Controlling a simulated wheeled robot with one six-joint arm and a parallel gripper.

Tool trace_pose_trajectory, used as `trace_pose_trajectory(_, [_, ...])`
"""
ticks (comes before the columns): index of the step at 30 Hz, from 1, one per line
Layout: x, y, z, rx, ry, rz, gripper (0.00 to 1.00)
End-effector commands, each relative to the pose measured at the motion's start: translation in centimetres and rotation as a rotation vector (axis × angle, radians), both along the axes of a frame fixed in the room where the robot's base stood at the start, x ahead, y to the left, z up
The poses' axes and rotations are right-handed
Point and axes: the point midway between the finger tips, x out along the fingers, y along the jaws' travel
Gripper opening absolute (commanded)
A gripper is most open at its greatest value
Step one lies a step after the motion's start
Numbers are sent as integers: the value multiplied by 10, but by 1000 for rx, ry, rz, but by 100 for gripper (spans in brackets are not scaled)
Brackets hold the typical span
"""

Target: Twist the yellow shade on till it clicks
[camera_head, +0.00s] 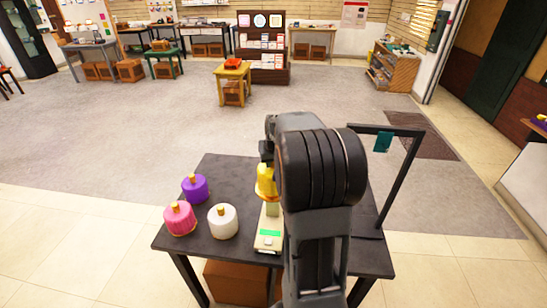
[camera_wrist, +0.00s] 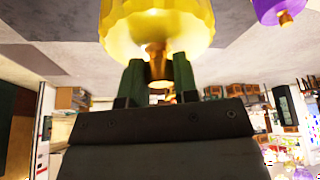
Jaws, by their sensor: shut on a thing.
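The yellow shade (camera_head: 266,182) is partly hidden behind my arm in the head view. It also shows large at the top of the wrist view (camera_wrist: 155,24), with a brass knob at its end. My gripper (camera_wrist: 158,78) is shut on that knob, a finger on each side. In the head view the shade is directly above a pale post (camera_head: 272,209) on a cream device (camera_head: 268,243) with a green display. I cannot tell whether the shade touches the post or is seated on it.
A purple shade (camera_head: 195,187), a pink shade (camera_head: 180,218) and a white shade (camera_head: 223,221) stand on the left of the dark table (camera_head: 232,170). A black frame (camera_head: 401,181) with a hanging teal piece (camera_head: 383,142) rises at the right. The table's back left is clear.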

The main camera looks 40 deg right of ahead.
Motion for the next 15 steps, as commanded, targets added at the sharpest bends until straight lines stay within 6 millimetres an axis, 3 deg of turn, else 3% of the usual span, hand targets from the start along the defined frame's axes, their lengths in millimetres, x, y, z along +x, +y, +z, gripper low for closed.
trace_pose_trajectory(15, [1, 0, -2, -2, -3, -474, 0])
